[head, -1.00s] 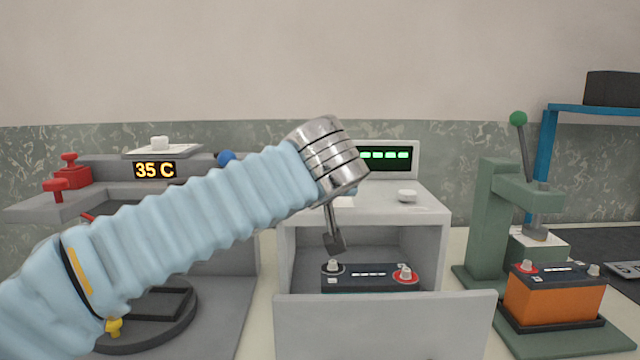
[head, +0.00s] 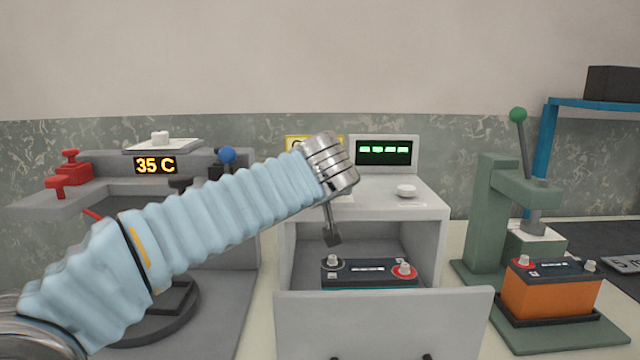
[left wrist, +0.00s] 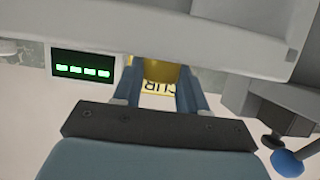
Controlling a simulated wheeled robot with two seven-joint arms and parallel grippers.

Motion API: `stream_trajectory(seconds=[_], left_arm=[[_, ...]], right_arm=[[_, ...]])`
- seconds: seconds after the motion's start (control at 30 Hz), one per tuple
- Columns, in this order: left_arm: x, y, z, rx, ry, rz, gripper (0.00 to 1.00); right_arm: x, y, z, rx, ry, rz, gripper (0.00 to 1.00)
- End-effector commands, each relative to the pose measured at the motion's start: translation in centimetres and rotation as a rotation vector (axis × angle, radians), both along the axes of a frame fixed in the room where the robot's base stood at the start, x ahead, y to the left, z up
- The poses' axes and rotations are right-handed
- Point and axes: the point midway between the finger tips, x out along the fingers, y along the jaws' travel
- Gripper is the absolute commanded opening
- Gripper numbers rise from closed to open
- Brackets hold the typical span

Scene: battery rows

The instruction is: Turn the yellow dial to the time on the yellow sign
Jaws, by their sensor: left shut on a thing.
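The yellow dial (left wrist: 160,70) shows in the left wrist view, between the two blue fingers of my left gripper (left wrist: 159,74), which is shut on it. The dial is hidden in the head view behind my arm. The yellow sign (head: 296,143) stands at the back of the grey-white cabinet, left of the green-lit display. My arm covers most of it. In the left wrist view a strip of the sign (left wrist: 157,89) shows some dark letters. Its time cannot be read. My right gripper is out of view.
The cabinet (head: 440,240) has its front door (head: 385,320) lowered and a dark battery (head: 368,272) inside. The green display (head: 384,152) and a white knob (head: 406,190) are on top. A green press (head: 490,210) with an orange battery (head: 552,295) stands right, a grey station (head: 240,240) left.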

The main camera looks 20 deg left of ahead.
Motion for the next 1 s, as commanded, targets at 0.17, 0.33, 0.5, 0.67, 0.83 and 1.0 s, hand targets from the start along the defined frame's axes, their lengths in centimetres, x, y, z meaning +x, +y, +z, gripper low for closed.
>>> stream_trajectory(seconds=[0.17,0.33,0.5,0.67,0.83,1.0], left_arm=[[0.0,0.0,0.0,0.000,0.000,-0.002,0.11],[0.0,0.1,-0.1,-0.001,0.001,-0.031,0.11],[-0.1,0.3,-0.1,-0.003,0.000,-0.110,0.11],[-0.1,0.6,0.0,-0.003,-0.001,-0.230,0.11],[-0.1,0.9,0.1,-0.006,-0.002,-0.385,0.11],[0.1,1.2,0.0,-0.006,-0.002,-0.536,0.11]], right_arm=[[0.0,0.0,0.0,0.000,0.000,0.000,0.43],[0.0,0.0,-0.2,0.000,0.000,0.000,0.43],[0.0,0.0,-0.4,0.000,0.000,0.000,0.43],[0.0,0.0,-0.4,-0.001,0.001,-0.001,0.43],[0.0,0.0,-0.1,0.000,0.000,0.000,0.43],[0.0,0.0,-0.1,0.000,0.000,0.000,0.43]])
